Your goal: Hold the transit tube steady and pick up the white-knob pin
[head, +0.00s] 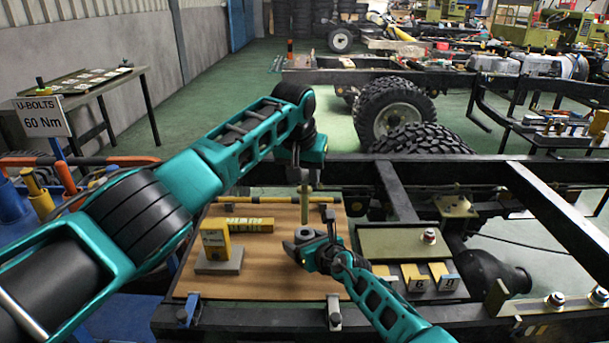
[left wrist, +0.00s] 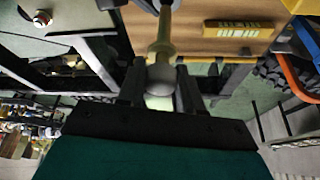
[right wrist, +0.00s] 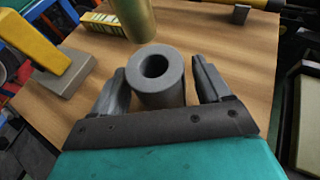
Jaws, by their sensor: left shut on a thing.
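The pin's pale knob (left wrist: 160,75) is between the fingers of my left gripper (left wrist: 161,92), which is shut on it. Its olive-brass shaft (head: 304,204) hangs down roughly upright in the head view. The shaft's lower end (right wrist: 135,18) shows in the right wrist view, apart from the tube's mouth and seemingly above it. The grey transit tube (right wrist: 158,82) stands upright on the wooden board, its round hole empty and facing up. My right gripper (right wrist: 160,90) has its fingers on both sides of the tube. A gap shows at the right finger; contact at the left finger is unclear.
The wooden board (head: 265,285) also carries a yellow labelled block (head: 245,225) and a yellow piece on a grey base (head: 217,263). Numbered yellow-and-white blocks (head: 415,279) stand to the right. Black chassis rails (head: 480,171) run behind and beside the board.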

